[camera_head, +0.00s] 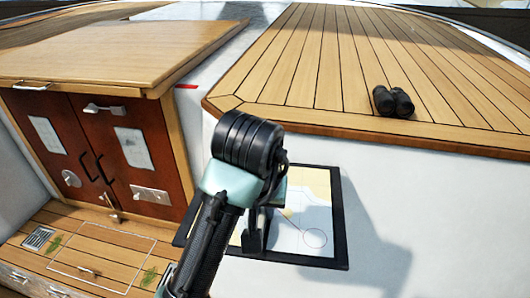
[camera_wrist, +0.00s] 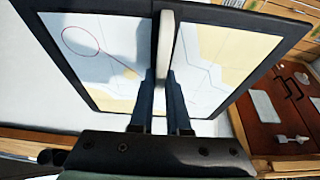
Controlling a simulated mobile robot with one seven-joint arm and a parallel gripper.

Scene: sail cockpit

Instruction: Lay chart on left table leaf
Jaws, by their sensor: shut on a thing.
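The chart (camera_head: 310,225) is a flat panel with a dark frame, pale blue and cream areas and a drawn circle. In the head view it hangs in front of the white cockpit side, partly hidden by my arm. My gripper (camera_wrist: 161,75) is shut on the chart in the wrist view, with a pale upright part between its fingers. The chart (camera_wrist: 215,60) spreads out to both sides beyond the fingers. In the head view my gripper's fingertips are mostly hidden behind my wrist. I cannot make out a table leaf for certain.
Black binoculars (camera_head: 393,101) lie on the slatted wooden bench (camera_head: 320,60) at right. A wooden top (camera_head: 100,55) is at upper left above red-brown doors (camera_head: 120,150). A slatted floor (camera_head: 85,250) with a hatch outline lies at lower left.

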